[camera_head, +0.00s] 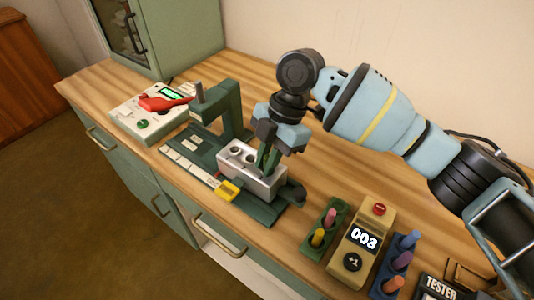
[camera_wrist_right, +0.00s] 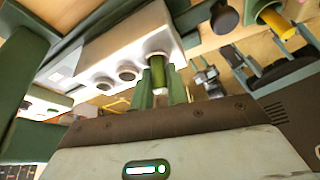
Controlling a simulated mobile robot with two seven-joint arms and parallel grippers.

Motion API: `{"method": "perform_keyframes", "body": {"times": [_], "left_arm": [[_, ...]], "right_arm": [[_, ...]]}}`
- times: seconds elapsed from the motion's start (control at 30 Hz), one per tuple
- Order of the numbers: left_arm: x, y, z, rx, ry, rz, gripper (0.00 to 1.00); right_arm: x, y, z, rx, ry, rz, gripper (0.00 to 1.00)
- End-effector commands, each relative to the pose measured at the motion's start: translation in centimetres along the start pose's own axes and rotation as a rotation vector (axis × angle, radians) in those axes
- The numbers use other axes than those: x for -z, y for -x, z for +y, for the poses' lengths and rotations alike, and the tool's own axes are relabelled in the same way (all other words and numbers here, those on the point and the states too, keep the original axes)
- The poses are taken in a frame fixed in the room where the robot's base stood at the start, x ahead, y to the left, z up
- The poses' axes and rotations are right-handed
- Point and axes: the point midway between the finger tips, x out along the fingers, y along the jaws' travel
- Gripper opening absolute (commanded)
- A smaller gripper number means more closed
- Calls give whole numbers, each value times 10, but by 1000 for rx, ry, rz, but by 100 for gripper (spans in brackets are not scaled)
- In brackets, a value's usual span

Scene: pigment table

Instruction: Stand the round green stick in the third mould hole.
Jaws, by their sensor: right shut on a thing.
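The white mould block (camera_head: 254,181) sits on the green press base, with a row of round holes in its top. Two open holes show in the head view, and in the right wrist view the mould (camera_wrist_right: 125,42) shows them too. My right gripper (camera_head: 268,157) points down over the mould's right end. Its green fingers (camera_wrist_right: 162,88) are shut on the round green stick (camera_wrist_right: 157,72). The stick is at the third hole, the one at that end, and its far end appears to be inside the hole. The fingers mostly hide the stick in the head view. My left gripper is not in view.
The green press arm (camera_head: 228,108) rises just left of my right gripper. A yellow tag (camera_head: 228,190) is at the mould's front. A green rack (camera_head: 322,240), a counter reading 003 (camera_head: 360,245) and a blue rack (camera_head: 390,280) stand to the right. A device with a red lever (camera_head: 162,103) stands left.

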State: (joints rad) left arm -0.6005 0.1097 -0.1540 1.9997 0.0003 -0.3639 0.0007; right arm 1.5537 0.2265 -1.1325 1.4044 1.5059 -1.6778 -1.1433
Motion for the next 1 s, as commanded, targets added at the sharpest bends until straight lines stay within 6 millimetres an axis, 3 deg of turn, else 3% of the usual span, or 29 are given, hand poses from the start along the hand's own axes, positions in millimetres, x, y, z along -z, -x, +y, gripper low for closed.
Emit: {"method": "perform_keyframes", "body": {"times": [0.27,0.3,0.47,0.77,1.0], "left_arm": [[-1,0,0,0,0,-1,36],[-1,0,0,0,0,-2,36],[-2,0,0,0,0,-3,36],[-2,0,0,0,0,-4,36],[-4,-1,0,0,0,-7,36]], "right_arm": [[0,-1,0,0,0,0,0],[0,-1,0,0,0,0,19],[0,-1,0,0,0,0,40],[0,1,0,-2,-1,0,40],[0,30,0,-2,0,0,40]]}}
